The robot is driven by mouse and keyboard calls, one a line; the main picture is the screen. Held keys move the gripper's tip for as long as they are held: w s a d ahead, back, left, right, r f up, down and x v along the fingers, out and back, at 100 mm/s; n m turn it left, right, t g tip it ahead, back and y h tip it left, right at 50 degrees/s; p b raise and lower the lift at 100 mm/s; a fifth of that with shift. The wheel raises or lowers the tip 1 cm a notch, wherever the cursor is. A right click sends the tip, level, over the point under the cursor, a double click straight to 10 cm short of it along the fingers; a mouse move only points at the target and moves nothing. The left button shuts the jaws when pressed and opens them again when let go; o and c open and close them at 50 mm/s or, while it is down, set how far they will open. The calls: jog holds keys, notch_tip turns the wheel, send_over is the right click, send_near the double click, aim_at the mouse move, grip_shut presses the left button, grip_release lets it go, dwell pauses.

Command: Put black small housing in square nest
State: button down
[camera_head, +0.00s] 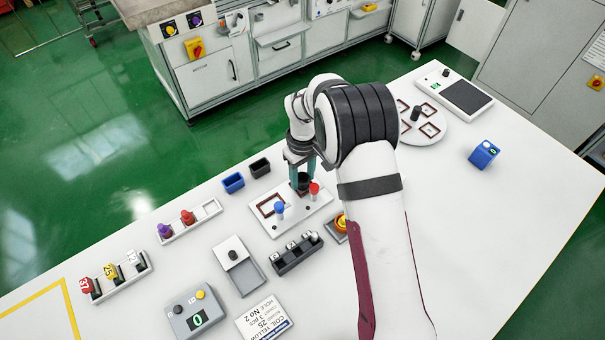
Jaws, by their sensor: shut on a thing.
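My gripper (300,172), with teal fingers, points down over the right back part of a white plate (293,226). It is shut on a small dark piece, the black small housing (303,184), which is partly hidden by the fingers. The plate has a brown-edged rectangular nest (270,204) on its left, which looks empty. Another nest seems to lie under the held housing, but its shape is mostly hidden. I cannot tell whether the housing touches the plate.
A black holder (296,254) with small parts sits in front. A round turntable (421,126) with brown-edged nests is at the right.

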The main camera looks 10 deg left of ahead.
jog(key=shift+f, duration=0.45)
jog(key=shift+c, duration=1.4)
grip_release()
jog(key=s+d+r+m, duration=0.1)
jog(key=d+r, duration=0.1)
jog(key=r, duration=0.7)
jog(key=s+d+r+m, duration=0.1)
jog(key=s+r, duration=0.1)
jog(key=r, duration=0.8)
jog(key=s+d+r+m+y, duration=0.1)
jog(key=s+d+r+m, duration=0.1)
jog(key=s+d+m, duration=0.3)
jog(key=s+d+r, duration=0.2)
jog(key=s, duration=0.4)
jog(key=s+d+f+m, duration=0.1)
jog(key=s+d+m, duration=0.1)
jog(key=s, duration=0.6)
jog(key=s+d+f+m, duration=0.2)
jog(key=s+m, duration=0.3)
jog(key=s, duration=0.3)
jog(key=shift+s+m+y, duration=0.3)
jog(key=shift+y, duration=0.1)
